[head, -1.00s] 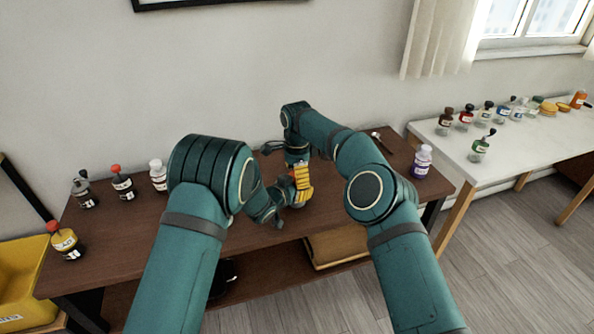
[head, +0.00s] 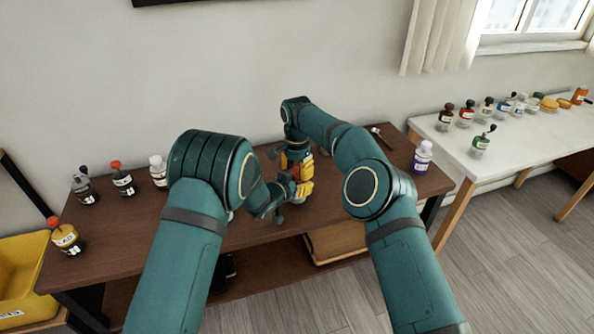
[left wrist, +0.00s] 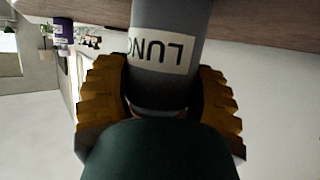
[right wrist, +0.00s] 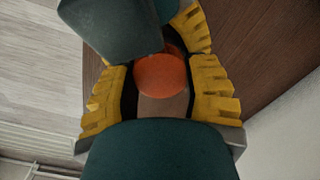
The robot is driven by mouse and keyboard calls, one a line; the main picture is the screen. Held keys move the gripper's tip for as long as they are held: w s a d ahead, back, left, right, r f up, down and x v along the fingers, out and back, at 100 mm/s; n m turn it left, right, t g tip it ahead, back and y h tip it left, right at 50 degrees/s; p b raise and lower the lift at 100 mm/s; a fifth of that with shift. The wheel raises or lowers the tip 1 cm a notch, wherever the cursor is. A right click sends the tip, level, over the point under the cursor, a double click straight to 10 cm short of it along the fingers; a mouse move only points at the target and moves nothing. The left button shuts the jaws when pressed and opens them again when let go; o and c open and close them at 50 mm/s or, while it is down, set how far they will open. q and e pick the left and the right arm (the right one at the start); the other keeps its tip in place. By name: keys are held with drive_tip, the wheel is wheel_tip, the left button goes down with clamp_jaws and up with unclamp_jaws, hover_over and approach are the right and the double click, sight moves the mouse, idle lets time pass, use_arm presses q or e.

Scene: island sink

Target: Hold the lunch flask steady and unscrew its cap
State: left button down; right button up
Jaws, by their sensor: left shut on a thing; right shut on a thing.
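The lunch flask is a grey cylinder (left wrist: 165,75) with a pale label, upside down in the left wrist view. My left gripper (head: 301,189) is shut around its body, with a yellow finger on each side. The flask's round orange cap (right wrist: 162,75) shows in the right wrist view. My right gripper (right wrist: 162,92) is shut around the cap from above, over the left gripper; it also shows in the head view (head: 298,160). In the head view the grippers mostly hide the flask. Whether the cap has come loose cannot be told.
Both grippers are over a brown table (head: 120,250). A purple-labelled bottle (head: 422,158) stands at the right end. A yellow bin (head: 22,270) is far left; a white table (head: 510,155) with bottles is right.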

drive_tip(key=n, duration=1.1)
drive_tip(key=o, duration=1.2)
drive_tip(key=shift+a, duration=0.1)
